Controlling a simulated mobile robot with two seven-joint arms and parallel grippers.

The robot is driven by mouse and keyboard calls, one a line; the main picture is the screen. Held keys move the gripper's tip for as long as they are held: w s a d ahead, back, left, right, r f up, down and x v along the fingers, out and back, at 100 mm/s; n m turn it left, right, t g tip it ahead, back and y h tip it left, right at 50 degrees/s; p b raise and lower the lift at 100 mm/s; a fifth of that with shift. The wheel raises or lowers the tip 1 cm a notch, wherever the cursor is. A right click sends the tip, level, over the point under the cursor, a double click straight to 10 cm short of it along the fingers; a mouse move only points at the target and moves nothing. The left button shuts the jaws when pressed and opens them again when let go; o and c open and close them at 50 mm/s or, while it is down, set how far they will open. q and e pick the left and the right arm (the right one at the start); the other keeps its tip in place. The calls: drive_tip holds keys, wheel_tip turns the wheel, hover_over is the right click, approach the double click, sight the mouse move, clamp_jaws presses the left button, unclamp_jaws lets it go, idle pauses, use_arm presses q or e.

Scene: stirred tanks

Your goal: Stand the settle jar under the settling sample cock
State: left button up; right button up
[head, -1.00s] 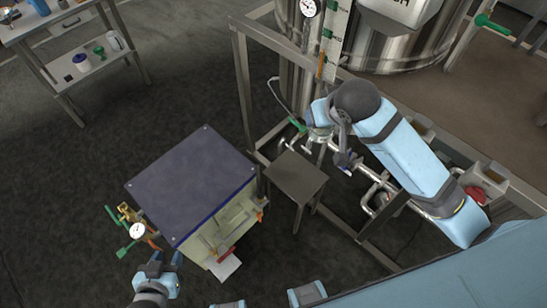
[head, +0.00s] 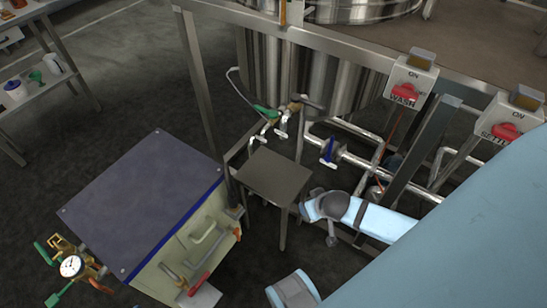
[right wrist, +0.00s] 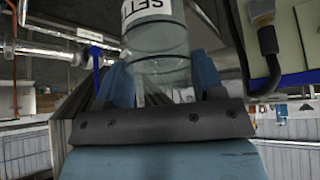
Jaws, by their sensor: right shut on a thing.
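The settle jar (right wrist: 157,50) is clear, with a white label starting "SETT" at the top of the right wrist view. My right gripper (right wrist: 160,88) is shut on it, one blue finger on each side. Sample cocks (head: 266,126) with a green lever project from pipework at the tank, just behind and above the stand. I cannot tell which one is the settling cock. The stand's top is bare.
A dark-topped cabinet (head: 145,200) with valves and a gauge stands to the left of the stand. The steel frame (head: 335,48) carries red-switch boxes (head: 410,78). A blue-handled valve (head: 328,150) sits on the pipe right of the stand. A shelf rack (head: 45,85) is far left.

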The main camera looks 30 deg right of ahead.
drive_tip(key=shift+w+d+f, duration=0.15)
drive_tip(key=shift+d+f, duration=0.05)
drive_tip(key=shift+f, duration=0.2)
drive_tip(key=w+f+b, duration=0.1)
drive_tip(key=w, duration=0.4)
drive_tip(key=w+d+f+b, duration=0.1)
drive_tip(key=w+b, duration=0.1)
drive_tip(key=w, duration=0.4)
drive_tip(key=w+d+b, duration=0.1)
drive_tip(key=w+b, duration=0.1)
drive_tip(key=w, duration=0.4)
drive_tip(key=shift+d+f, duration=0.25)
drive_tip(key=shift+f, duration=0.15)
drive_tip(key=shift+w+f, duration=0.1)
drive_tip(key=shift+f, duration=0.25)
use_arm(q)
drive_tip(key=shift+w+d+r+t+h, duration=0.55)
drive_tip(key=shift+d+r+t, duration=0.1)
drive_tip(key=shift+d+t, duration=0.15)
drive_tip(key=shift+f, duration=0.1)
use_arm(e)
drive_tip(key=o, duration=1)
drive_tip(key=shift+f, duration=0.1)
